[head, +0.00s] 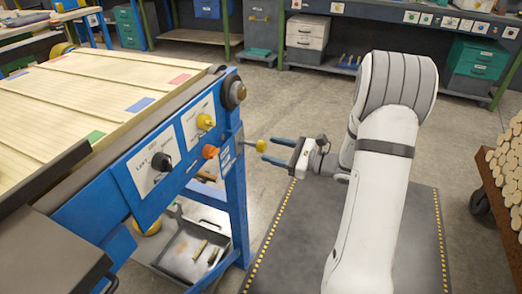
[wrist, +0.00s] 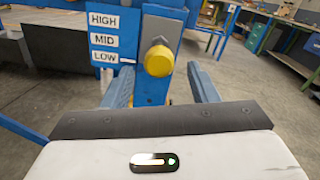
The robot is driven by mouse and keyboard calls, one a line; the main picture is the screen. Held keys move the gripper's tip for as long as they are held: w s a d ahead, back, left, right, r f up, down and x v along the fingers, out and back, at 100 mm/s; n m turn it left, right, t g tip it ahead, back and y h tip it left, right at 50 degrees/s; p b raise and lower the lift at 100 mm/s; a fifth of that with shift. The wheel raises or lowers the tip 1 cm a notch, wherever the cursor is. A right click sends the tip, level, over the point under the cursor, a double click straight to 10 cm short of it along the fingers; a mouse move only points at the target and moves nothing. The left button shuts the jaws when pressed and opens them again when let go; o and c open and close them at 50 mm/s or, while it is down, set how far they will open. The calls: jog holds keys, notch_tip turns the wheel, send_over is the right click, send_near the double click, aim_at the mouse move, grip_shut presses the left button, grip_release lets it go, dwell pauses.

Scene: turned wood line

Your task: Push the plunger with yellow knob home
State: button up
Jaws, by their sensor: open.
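The plunger's yellow knob (head: 261,145) sticks out on a short rod from the right end of the blue machine (head: 237,190). In the wrist view the yellow knob (wrist: 159,62) is near the middle, in front of a blue post, with a dark collar behind it. My gripper (head: 267,149) is open, its two blue fingers pointing left at the knob. In the wrist view my gripper (wrist: 158,72) has a finger on each side of the knob, with visible gaps. A plate (wrist: 104,39) reading HIGH, MID, LOW is left of the knob, with a pointer by LOW.
The machine's front panel has another yellow knob (head: 205,121), an orange knob (head: 210,151) and a black dial (head: 162,161). A black round knob (head: 234,92) is at its corner. A grey tray (head: 190,255) lies below. A stack of wood rounds (head: 508,175) stands right.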

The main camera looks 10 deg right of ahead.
aim_at(265, 147)
jog(key=shift+b+x, duration=0.3)
jog(key=shift+x, duration=1.9)
jog(key=shift+c, duration=0.3)
grip_shut()
